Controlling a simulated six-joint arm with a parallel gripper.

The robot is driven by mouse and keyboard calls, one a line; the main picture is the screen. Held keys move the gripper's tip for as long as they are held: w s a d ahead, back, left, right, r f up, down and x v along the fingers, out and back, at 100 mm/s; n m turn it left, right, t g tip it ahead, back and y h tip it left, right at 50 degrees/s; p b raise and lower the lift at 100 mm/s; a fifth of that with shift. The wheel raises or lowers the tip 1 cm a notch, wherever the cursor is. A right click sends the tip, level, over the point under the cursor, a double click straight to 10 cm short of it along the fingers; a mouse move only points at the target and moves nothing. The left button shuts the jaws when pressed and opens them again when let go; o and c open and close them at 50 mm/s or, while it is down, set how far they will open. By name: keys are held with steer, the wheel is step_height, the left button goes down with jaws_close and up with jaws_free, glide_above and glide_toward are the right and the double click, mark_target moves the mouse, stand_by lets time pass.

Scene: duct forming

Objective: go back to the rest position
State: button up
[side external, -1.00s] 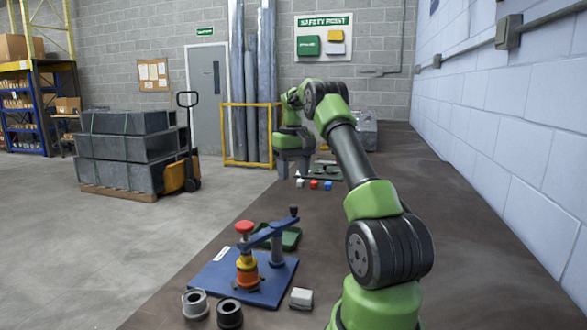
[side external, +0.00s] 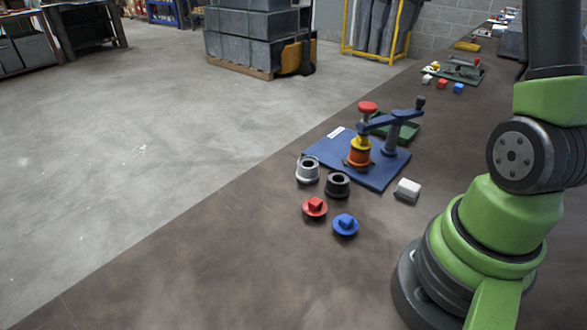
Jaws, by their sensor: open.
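My gripper is outside the picture. Only my lower arm shows at the right, and it runs up past the top edge. On the bench, a blue plate (side external: 378,176) carries a blue swing-arm fixture (side external: 392,132). A stack of orange and yellow parts (side external: 359,153) stands on the plate under a red knob (side external: 368,107). A green tray (side external: 404,129) lies partly hidden behind the fixture.
A grey ring (side external: 307,170), a black ring (side external: 337,186), a red piece (side external: 315,207), a blue piece (side external: 345,225) and a white block (side external: 407,190) lie near the plate. A dark green fixture (side external: 462,70) with small cubes stands farther back. The bench front is clear.

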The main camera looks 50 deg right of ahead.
steer(key=s+a+r+n+t, duration=0.1)
steer(key=a+r, duration=0.1)
steer(key=a, duration=0.5)
steer(key=s+a+r+n+t, duration=0.1)
steer(key=s+a+r+t, duration=0.1)
steer(key=a, duration=0.6)
steer(key=s+a+f+n+t+y, duration=0.1)
steer(key=s+a+f, duration=0.3)
steer(key=s+a, duration=0.5)
steer(key=shift+s+a+t+y, duration=0.25)
steer(key=shift+a+t+y, duration=0.45)
steer(key=shift+a+y, duration=0.15)
